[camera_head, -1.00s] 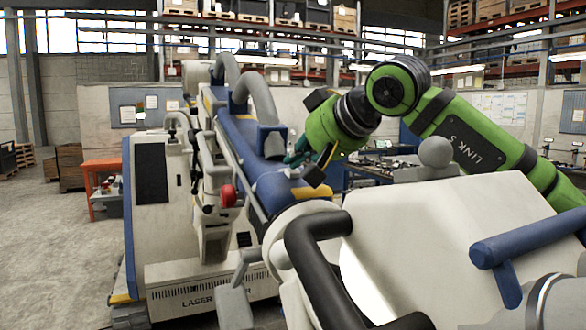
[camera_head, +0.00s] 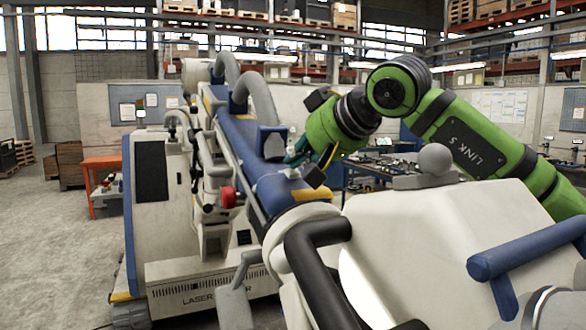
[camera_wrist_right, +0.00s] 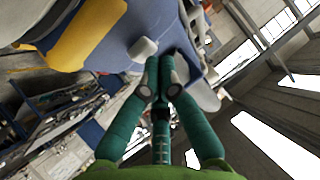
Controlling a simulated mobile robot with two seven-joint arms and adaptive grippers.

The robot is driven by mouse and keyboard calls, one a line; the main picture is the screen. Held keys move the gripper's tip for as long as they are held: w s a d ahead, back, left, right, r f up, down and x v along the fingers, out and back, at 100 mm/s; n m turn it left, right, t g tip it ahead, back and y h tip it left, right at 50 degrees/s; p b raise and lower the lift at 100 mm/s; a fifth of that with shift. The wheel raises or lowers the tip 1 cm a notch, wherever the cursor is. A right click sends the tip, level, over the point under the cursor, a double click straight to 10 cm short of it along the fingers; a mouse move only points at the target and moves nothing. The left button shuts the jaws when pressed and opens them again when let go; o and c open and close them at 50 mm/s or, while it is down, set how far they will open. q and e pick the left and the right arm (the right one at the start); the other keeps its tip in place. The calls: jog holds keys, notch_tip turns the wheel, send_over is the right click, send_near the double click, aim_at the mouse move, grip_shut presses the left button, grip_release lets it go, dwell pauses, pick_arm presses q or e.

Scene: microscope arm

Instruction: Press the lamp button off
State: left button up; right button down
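The microscope arm (camera_head: 240,135) is a long blue and white boom running from the machine toward me. A small white knob (camera_head: 291,173), perhaps the lamp button, sits on its blue top beside a yellow band. In the right wrist view a white rounded knob (camera_wrist_right: 143,48) stands on the blue surface just beyond the fingertips. My right gripper (camera_head: 292,157) has teal fingers, which are just above the blue top close to the knob. In the wrist view its fingertips (camera_wrist_right: 160,65) are together, with nothing visible between them. I cannot tell whether they touch anything. My left gripper is not in view.
A large white housing (camera_head: 430,235) with black and blue handles fills the near right. A red knob (camera_head: 228,197) is on the machine's side. An orange bench (camera_head: 103,163) stands at the left.

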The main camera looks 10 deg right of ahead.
notch_tip(320, 180, up, 6)
jog(key=s+p, duration=0.1)
jog(key=p, duration=0.3)
jog(key=shift+s+d+p, duration=0.15)
jog(key=shift+s+p, duration=0.15)
jog(key=shift+p, duration=0.1)
jog(key=shift+w+f, duration=0.1)
jog(key=shift+f, duration=0.1)
